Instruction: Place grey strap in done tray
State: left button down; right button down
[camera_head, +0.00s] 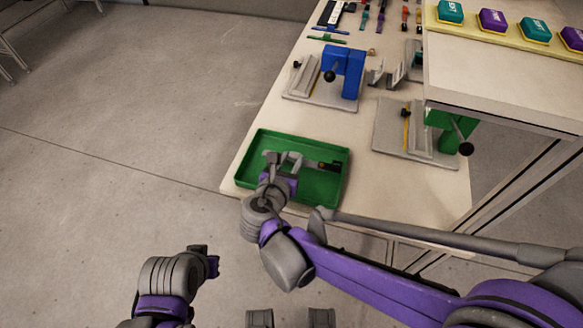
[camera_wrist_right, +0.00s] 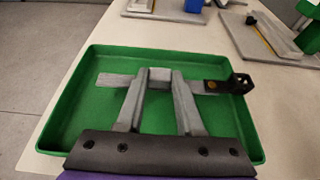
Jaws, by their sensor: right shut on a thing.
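The grey strap (camera_wrist_right: 115,80) has a copper-coloured rivet and a black buckle at its right end in the right wrist view. My right gripper (camera_wrist_right: 162,75) is shut on the strap near its middle, over the inside of the green tray (camera_wrist_right: 75,116). In the head view the tray (camera_head: 325,187) lies at the table's near left corner, with my right gripper (camera_head: 285,158) over it. The buckle end of the strap (camera_head: 328,167) shows there. I cannot tell whether the strap touches the tray floor. My left gripper (camera_head: 207,260) is off the table at lower left; its jaws are unclear.
A blue clamp fixture (camera_head: 345,72) stands behind the tray and a green one (camera_head: 441,125) to the right. A raised shelf (camera_head: 500,85) with several teal and purple blocks is at the upper right. Small parts lie along the table's far end.

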jog(key=shift+f+b, duration=0.35)
jog(key=shift+f, duration=1.25)
jog(key=shift+f, duration=0.2)
jog(key=c, duration=0.5)
grip_release()
jog(key=shift+r, duration=0.1)
jog(key=shift+c, duration=0.2)
jog(key=shift+r, duration=0.1)
jog(key=shift+s+a+r, duration=0.1)
jog(key=shift+s+r, duration=0.1)
jog(key=shift+s, duration=0.05)
jog(key=p+v, duration=0.1)
jog(key=v, duration=1)
jog(key=shift+s+p, duration=0.2)
jog(key=shift+p, duration=0.1)
